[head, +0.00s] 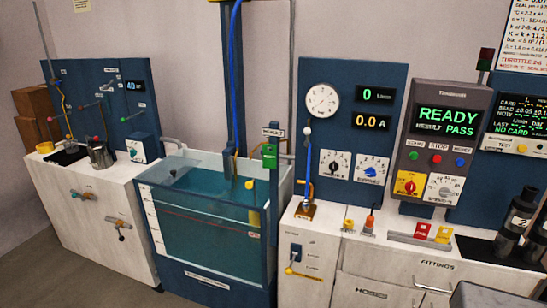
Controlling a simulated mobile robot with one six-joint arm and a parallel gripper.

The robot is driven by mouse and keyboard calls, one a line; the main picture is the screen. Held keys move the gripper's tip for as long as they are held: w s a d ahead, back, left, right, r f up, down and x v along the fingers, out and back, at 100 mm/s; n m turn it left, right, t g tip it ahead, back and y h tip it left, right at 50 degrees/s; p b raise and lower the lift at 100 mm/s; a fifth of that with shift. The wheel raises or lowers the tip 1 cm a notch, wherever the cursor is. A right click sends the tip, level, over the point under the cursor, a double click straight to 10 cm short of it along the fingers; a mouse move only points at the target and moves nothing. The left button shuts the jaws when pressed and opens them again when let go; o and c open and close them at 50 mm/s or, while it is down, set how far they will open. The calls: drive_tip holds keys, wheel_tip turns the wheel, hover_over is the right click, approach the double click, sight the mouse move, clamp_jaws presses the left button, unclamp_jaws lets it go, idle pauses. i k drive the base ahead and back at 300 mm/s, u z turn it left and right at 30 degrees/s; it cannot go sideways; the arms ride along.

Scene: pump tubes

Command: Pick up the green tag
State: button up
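A green tag (270,154) is at the upper part of a dark blue post, just below a small white label plate. The post stands at the right front corner of a glass water tank (205,225). The tag is small in this view, and I cannot tell how it is fastened. My gripper is not in view.
A flow panel (385,110) with a gauge and dials rises behind. Dark cylinders (515,230) stand at far right. Floor shows at lower left.

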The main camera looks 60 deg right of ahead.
sight(269, 156)
drive_tip(key=u, duration=0.05)
drive_tip(key=i, duration=1)
drive_tip(key=z, duration=0.05)
